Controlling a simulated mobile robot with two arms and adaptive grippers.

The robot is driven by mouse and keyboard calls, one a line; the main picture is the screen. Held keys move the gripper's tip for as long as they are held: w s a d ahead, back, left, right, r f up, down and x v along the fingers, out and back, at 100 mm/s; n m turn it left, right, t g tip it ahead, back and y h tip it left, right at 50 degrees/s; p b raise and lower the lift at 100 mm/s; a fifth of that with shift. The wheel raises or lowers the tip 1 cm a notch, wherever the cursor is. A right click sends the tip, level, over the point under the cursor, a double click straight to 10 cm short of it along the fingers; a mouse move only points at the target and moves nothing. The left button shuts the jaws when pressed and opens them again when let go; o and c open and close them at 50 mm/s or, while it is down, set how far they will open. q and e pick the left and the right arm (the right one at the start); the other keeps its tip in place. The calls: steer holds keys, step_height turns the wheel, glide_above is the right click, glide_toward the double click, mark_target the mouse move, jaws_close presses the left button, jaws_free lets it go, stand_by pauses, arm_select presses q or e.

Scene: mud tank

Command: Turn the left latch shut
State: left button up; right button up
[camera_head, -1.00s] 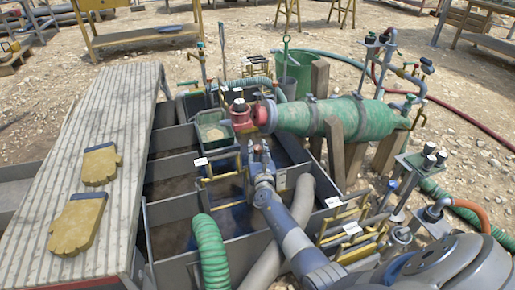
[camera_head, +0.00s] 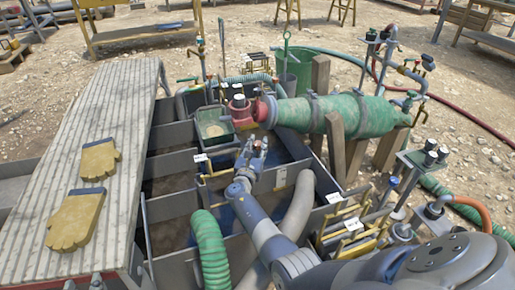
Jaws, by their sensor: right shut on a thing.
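My right gripper (camera_head: 253,145) reaches in from the lower right and is over the grey tank (camera_head: 175,204), just below the red fitting (camera_head: 241,112). It is shut on a small part, which looks to be the left latch. The fingers hide most of that part, so its angle cannot be told. The red fitting sits at the left end of the green cylinder (camera_head: 345,115), apart from the fingers. My left gripper is not in view.
A slatted walkway (camera_head: 130,130) with yellow gloves (camera_head: 75,220) runs along the left. A green hose (camera_head: 208,245) and a grey hose (camera_head: 299,205) flank my right arm. Yellow bars (camera_head: 345,232) and pipes crowd the right. A green bin (camera_head: 293,70) stands behind.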

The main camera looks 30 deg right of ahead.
steer(key=shift+w+d+r+m+g+h+b, duration=0.1)
steer(key=shift+m+g+h+b, duration=0.75)
steer(key=shift+b, duration=0.2)
steer(key=shift+m+g+h+b, duration=0.35)
steer(key=shift+m+g+b, duration=0.2)
steer(key=shift+g+b, duration=0.3)
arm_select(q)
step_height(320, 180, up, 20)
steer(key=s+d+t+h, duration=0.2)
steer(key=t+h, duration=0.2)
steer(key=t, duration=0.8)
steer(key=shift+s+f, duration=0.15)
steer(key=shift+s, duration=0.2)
arm_select(e)
steer(key=o, duration=1.1)
